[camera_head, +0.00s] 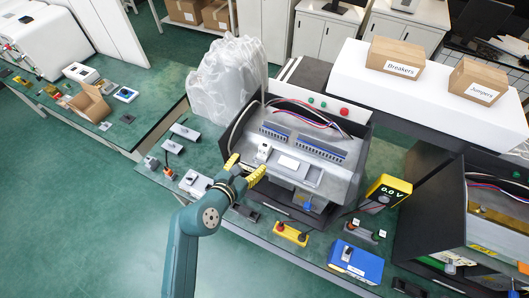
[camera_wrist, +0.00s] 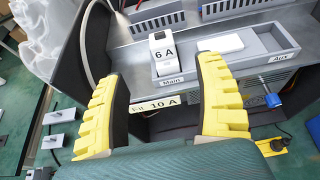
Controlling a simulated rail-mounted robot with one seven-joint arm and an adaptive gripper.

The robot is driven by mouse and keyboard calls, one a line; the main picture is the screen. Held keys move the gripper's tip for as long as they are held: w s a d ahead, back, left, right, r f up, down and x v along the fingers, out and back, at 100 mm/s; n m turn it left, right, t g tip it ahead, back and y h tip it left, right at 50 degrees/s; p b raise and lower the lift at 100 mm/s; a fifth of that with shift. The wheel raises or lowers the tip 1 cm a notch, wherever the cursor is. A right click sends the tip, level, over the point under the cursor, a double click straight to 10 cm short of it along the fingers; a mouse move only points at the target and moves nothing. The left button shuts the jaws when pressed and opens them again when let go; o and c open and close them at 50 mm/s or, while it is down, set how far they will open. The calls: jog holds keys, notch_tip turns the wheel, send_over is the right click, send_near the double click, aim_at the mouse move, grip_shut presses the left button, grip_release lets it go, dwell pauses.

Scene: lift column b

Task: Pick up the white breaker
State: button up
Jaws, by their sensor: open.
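The white breaker, marked 6 A (camera_wrist: 163,50), stands upright in the slot labelled Main on the grey panel (camera_wrist: 190,68). In the head view the breaker (camera_head: 264,152) is at the left end of the panel's tray. My gripper (camera_wrist: 163,76) is open and empty, its yellow fingers either side of the breaker in the wrist view but nearer the camera and not touching it. In the head view my gripper (camera_head: 244,168) is just in front and left of the panel. A label reading Fit 10 A (camera_wrist: 153,105) shows between the fingers.
A flat white piece (camera_wrist: 220,45) lies right of the breaker, left of the empty-looking Aux slot (camera_wrist: 278,42). A clear plastic bag (camera_head: 228,80) stands behind left. A yellow meter (camera_head: 387,190) and a blue box (camera_head: 356,262) are at the right. Boxes marked Breakers (camera_head: 396,58) and Jumpers sit above.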

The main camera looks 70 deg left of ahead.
aim_at(262, 150)
jog(key=b+x, duration=0.1)
jog(key=x, duration=0.9)
jog(key=shift+w+f, duration=0.15)
jog(key=shift+w, duration=0.05)
jog(key=shift+c, duration=0.3)
jog(key=shift+d, duration=0.1)
grip_shut()
